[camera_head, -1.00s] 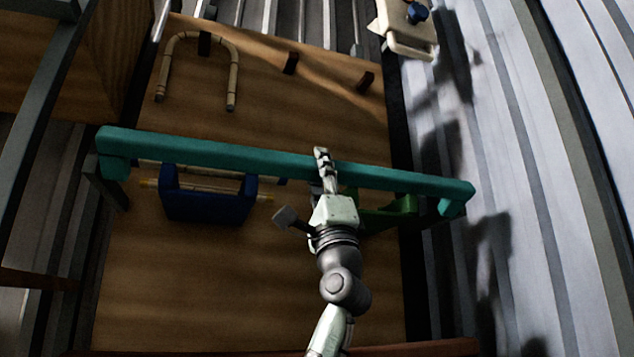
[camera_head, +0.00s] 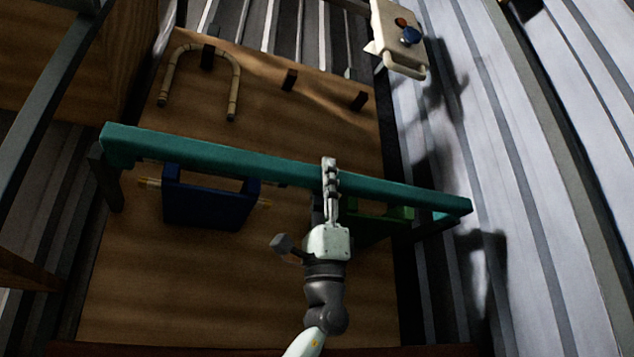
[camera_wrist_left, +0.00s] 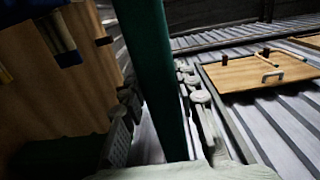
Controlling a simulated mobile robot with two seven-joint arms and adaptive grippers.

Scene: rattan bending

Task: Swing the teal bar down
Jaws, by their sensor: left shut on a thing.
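The teal bar (camera_head: 240,161) spans the wooden board from left to right in the head view, its right end lower in the picture. My left gripper (camera_head: 330,178) is shut on it right of its middle. In the left wrist view the bar (camera_wrist_left: 150,60) runs between the two fingers (camera_wrist_left: 165,110). A blue block (camera_head: 208,208) lies just below the bar in the head view, with tan rod ends showing at both sides. A green block (camera_head: 378,226) is partly hidden behind the bar and my gripper. My right gripper is not in view.
A bent tan U-shaped rod (camera_head: 236,80) lies at the far end of the wooden board (camera_head: 170,290), near several dark pegs (camera_head: 289,79). A cream box with a blue knob (camera_head: 396,35) stands at upper right. The board's near part is mostly clear.

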